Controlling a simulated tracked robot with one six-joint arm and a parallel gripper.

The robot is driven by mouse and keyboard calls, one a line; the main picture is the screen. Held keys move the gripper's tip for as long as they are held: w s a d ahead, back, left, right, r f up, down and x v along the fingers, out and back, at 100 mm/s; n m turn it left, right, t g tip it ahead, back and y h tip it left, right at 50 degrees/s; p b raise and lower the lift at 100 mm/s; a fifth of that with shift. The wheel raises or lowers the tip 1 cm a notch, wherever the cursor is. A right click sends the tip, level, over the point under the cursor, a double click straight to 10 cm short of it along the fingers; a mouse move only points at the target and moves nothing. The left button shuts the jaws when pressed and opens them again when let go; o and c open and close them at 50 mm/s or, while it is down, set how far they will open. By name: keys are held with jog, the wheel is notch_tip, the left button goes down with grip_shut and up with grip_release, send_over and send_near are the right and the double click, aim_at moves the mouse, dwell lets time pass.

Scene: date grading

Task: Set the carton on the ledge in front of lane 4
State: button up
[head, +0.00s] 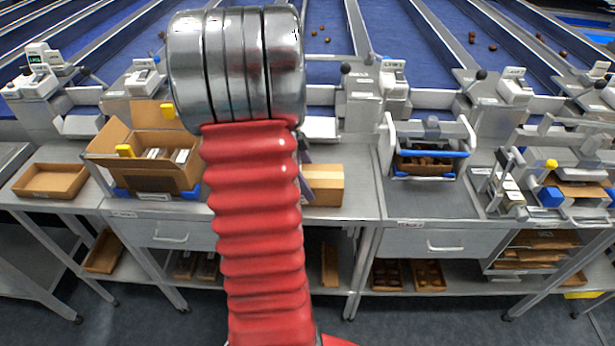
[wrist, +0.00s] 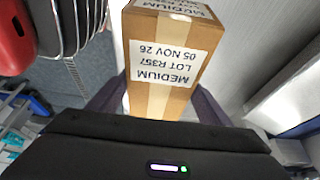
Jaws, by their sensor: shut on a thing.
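A brown carton (wrist: 165,60) with white labels reading MEDIUM, LOT R357, 05 NOV 26 stands between the two dark fingers of my gripper (wrist: 158,98) in the wrist view. The gripper is shut on it. In the head view the carton (head: 323,185) shows just right of my red arm, over the steel bench; its left part is hidden, and I cannot tell whether it touches the bench. A pale ledge (head: 435,98) runs along the lower ends of the blue lanes.
An open cardboard box (head: 150,175) stands left of my arm, and a shallow tray (head: 50,181) farther left. A white-framed holder with blue bars (head: 430,150) and a cluttered apparatus (head: 560,185) stand right. Lane-end units with black-knobbed levers (head: 393,85) rise behind the bench.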

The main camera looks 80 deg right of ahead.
jog(key=o, duration=1.7)
jog(key=v, duration=1.2)
jog(key=shift+w, duration=0.1)
